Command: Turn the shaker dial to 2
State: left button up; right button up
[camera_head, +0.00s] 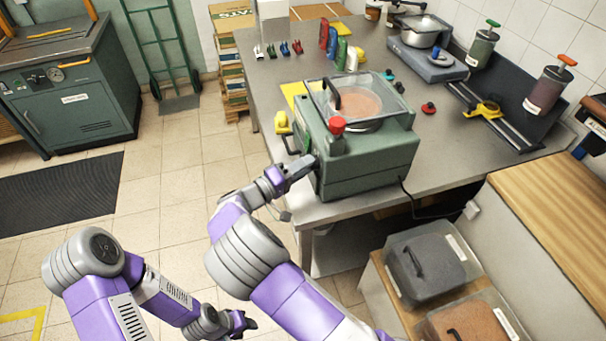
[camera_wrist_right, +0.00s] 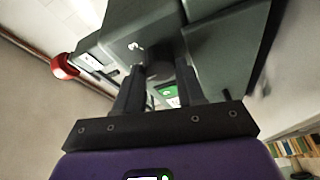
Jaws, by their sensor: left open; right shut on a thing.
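The shaker (camera_head: 365,160) is a green-grey box with a clear lid over a round pan, standing at the near left corner of the steel table. It fills the upper part of the right wrist view (camera_wrist_right: 225,50). My right gripper (camera_head: 310,164) is at its left-facing side, and its fingers (camera_wrist_right: 160,72) are closed against that face. The dial is hidden between the fingers, so its pointer and numbers cannot be read. A red knob (camera_head: 337,124) tops the shaker's corner post. My left gripper (camera_head: 246,323) hangs low over the floor, open and away from the shaker.
Lidded bins (camera_head: 425,264) stand low at the right.

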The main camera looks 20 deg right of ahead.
jog(key=shift+f+m+b, duration=0.1)
jog(key=shift+m+b, duration=0.5)
jog(key=o, duration=1)
jog(key=shift+o, duration=0.2)
jog(key=p+v, duration=0.1)
jog(key=v, duration=0.6)
jog(key=shift+a, duration=0.3)
jog(key=shift+s+f, duration=0.1)
jog(key=shift+s, duration=0.05)
